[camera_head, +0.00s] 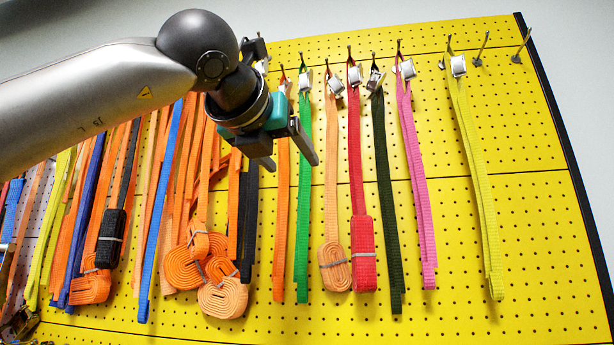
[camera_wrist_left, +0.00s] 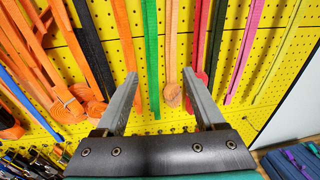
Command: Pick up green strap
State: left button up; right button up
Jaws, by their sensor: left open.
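The green strap (camera_head: 304,200) hangs from a hook on the yellow pegboard, between an orange strap and a light orange strap with a coiled end. It also shows in the left wrist view (camera_wrist_left: 152,60), hanging between my two fingers, beyond their tips. My left gripper (camera_head: 293,165) is open and stands out in front of the board, just left of the green strap's upper part. Its fingers also show in the left wrist view (camera_wrist_left: 158,80). They appear apart from the strap. My right gripper does not show.
An orange strap (camera_head: 281,220) hangs close on the left. A light orange strap (camera_head: 333,200) and a red strap (camera_head: 356,200) hang on the right. Black, pink and yellow straps follow. Many straps crowd the left side. The board's right part is bare.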

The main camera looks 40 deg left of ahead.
pick_arm(q)
notch_tip(320, 180, up, 3)
jog(key=s+y, duration=0.2)
jog(key=n+p, duration=0.1)
jog(key=p, duration=0.2)
send_near(303, 168)
jog(key=x, duration=0.5)
jog(key=shift+w+a+r, duration=0.1)
jog(key=shift+a+r, duration=0.05)
jog(key=shift+a, duration=0.15)
jog(key=shift+p+x, duration=1.05)
jog(key=shift+x, duration=1.65)
jog(key=shift+d, duration=0.15)
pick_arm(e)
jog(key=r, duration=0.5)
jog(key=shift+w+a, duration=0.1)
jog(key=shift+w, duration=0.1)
pick_arm(q)
grip_shut()
